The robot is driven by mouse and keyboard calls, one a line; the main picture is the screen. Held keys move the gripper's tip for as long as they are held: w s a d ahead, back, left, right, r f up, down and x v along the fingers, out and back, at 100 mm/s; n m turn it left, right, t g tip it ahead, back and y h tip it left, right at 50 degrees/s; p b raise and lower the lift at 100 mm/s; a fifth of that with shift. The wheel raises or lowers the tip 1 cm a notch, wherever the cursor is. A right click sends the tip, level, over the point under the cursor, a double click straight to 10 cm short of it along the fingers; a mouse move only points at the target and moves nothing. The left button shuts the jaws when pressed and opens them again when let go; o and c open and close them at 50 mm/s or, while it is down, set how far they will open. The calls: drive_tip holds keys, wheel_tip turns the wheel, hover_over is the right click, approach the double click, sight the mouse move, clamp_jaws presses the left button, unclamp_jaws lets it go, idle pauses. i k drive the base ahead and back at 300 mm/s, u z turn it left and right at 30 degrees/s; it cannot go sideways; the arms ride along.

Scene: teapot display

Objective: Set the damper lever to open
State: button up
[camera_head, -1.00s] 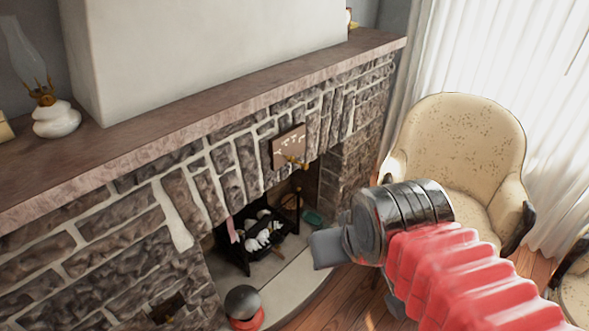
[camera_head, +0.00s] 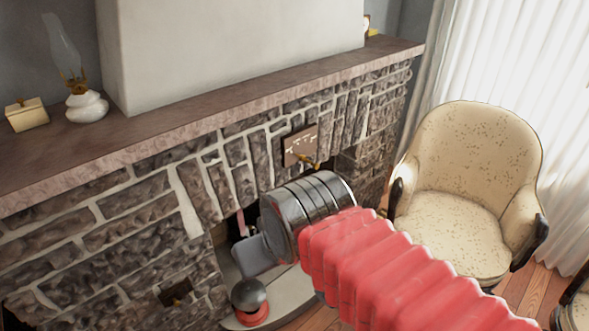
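The damper lever (camera_head: 309,162) is a small brass handle on the lower edge of a brown plate (camera_head: 299,145) with pale markings. The plate is set in the stone fireplace front above the firebox. The lever's setting is too small to read. My gripper (camera_head: 252,258) shows as a grey flat part at the end of my dark metal wrist. It is below and left of the lever, in front of the firebox, and apart from the lever. The finger gap does not show.
The mantel shelf (camera_head: 225,105) juts out above the plate, with an oil lamp (camera_head: 87,105) and small box (camera_head: 27,114) at its left. A cream armchair (camera_head: 465,185) stands at right. My arm hides most of the firebox.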

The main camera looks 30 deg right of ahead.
sight(302, 157)
drive_tip(key=u, duration=1.2)
drive_tip(key=k, duration=1)
drive_tip(key=z, duration=0.8)
drive_tip(key=i, duration=1)
drive_tip(key=z, duration=0.05)
